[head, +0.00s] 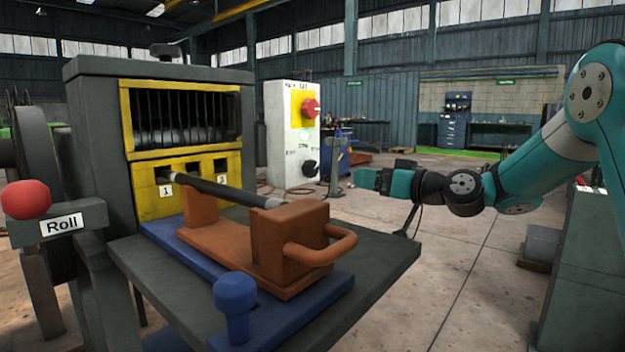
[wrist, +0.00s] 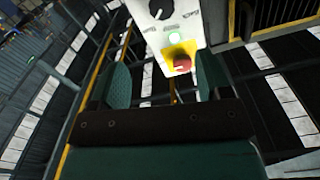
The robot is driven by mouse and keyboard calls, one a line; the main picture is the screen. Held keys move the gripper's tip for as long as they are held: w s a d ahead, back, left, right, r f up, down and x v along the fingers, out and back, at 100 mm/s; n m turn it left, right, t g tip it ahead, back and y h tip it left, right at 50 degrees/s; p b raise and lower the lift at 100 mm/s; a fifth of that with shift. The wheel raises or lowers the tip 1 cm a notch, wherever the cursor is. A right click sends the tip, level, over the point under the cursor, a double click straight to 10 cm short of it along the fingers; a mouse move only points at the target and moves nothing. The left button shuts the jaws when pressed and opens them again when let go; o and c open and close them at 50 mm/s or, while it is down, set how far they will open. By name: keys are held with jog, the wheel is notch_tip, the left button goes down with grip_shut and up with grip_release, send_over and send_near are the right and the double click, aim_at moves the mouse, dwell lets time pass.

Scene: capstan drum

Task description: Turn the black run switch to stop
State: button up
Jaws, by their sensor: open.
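The black run switch (head: 310,168) is a round knob low on the front of a white control box (head: 275,135). It also shows at the top edge of the wrist view (wrist: 161,9), partly cut off, with a pale pointer mark on it. Its labels are too small to read. My gripper (head: 360,180) is in front of the box, to the right of the switch in the head view, apart from it. In the wrist view my gripper (wrist: 160,65) is open, with nothing between its two green fingers.
A red knob on a yellow plate (head: 310,107) sits above the switch, with a lit green lamp (head: 304,134) between them. At left stand a grey machine with a yellow frame (head: 183,88) and a table (head: 375,262) bearing an orange carriage (head: 285,235).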

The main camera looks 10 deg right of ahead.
aim_at(314, 170)
jog(key=x, duration=1.6)
jog(key=shift+a, duration=0.1)
jog(key=c, duration=0.9)
